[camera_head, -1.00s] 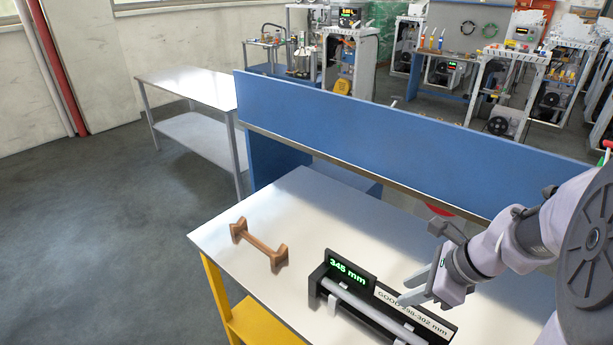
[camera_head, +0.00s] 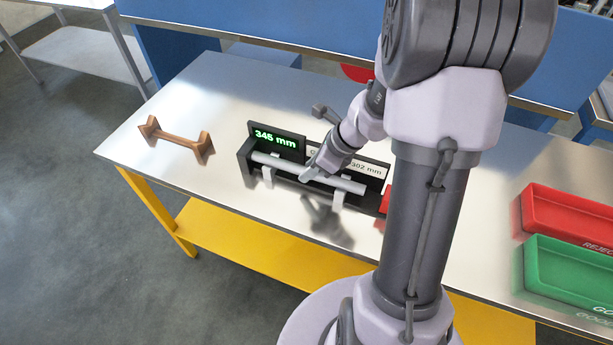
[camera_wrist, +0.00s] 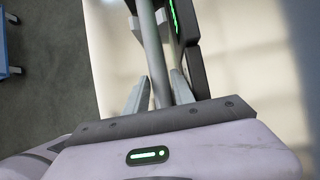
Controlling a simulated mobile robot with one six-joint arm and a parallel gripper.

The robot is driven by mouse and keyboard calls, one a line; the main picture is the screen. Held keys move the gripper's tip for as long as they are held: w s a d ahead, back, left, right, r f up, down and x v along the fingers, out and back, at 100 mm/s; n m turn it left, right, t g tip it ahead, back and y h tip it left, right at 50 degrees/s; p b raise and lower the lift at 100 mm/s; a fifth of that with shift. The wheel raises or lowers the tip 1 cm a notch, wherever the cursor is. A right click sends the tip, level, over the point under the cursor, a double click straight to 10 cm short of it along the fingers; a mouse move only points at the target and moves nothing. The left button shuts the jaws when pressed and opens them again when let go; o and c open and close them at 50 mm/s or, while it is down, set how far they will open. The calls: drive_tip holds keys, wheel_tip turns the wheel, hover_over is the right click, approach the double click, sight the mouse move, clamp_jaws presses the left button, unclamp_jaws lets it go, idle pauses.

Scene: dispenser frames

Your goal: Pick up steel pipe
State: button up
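The steel pipe (camera_head: 280,164) is a grey rod lying in the black measuring fixture (camera_head: 243,163), across two light supports. The fixture's display (camera_head: 275,139) reads 345 mm in green. My gripper (camera_head: 311,173) is low at the middle of the pipe in the head view. In the wrist view the pipe (camera_wrist: 150,40) runs between the two fingers of my gripper (camera_wrist: 161,76). The fingers look open, one on each side of the pipe and close to it. My arm hides the right end of the fixture and part of its white label.
A brown wooden cradle (camera_head: 178,142) stands left on the metal table (camera_head: 215,95). A red reject bin (camera_head: 570,215) and a green good bin (camera_head: 570,277) are on the right. A blue panel (camera_head: 250,22) borders the back.

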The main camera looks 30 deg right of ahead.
clamp_jaws()
